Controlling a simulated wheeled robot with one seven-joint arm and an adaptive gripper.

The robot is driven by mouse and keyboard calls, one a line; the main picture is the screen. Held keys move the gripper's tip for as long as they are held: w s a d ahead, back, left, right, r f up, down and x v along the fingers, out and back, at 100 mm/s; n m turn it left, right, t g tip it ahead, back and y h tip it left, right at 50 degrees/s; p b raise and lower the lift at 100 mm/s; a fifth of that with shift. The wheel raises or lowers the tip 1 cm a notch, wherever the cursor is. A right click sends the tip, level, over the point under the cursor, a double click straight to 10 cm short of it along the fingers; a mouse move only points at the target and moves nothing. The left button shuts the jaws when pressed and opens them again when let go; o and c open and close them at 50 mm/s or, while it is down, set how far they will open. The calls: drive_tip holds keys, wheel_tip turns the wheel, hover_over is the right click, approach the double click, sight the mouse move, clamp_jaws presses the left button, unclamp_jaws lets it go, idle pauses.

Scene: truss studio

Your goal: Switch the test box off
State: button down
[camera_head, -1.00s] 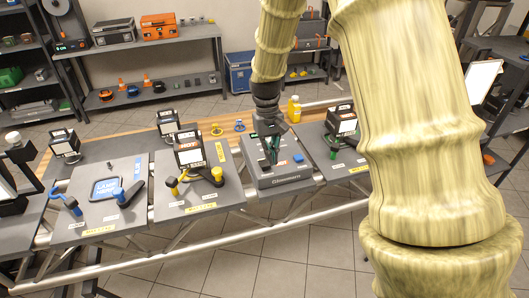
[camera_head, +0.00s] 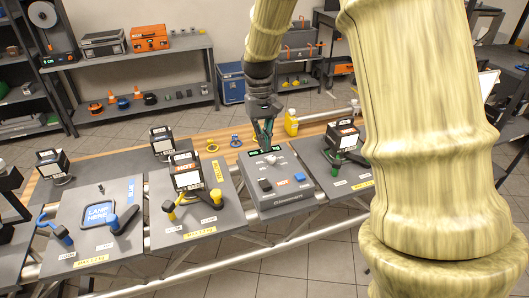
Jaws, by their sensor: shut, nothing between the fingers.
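The test box (camera_head: 291,203) is a grey sloped case on the bench, right of centre in the head view. Its dark display (camera_head: 266,151) at the back shows small green lit characters. A pale knob (camera_head: 270,161) sits below the display. A black switch (camera_head: 265,184) is on the left of the panel and a blue one (camera_head: 299,177) on the right, with a small orange mark between them. My gripper (camera_head: 268,143) points down at the box's back edge, in front of part of the display. It is shut and empty. Whether it touches the box is unclear.
A panel with a HOT-labelled block (camera_head: 186,172) and yellow handles stands left of the box. A panel with a green-handled part (camera_head: 337,158) stands right. A yellow bottle (camera_head: 291,122) is behind the box. My arm hides the right side.

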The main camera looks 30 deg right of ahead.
sight(267, 184)
drive_tip(key=p+x, duration=0.4)
drive_tip(key=x, duration=0.8)
drive_tip(key=shift+f, duration=0.4)
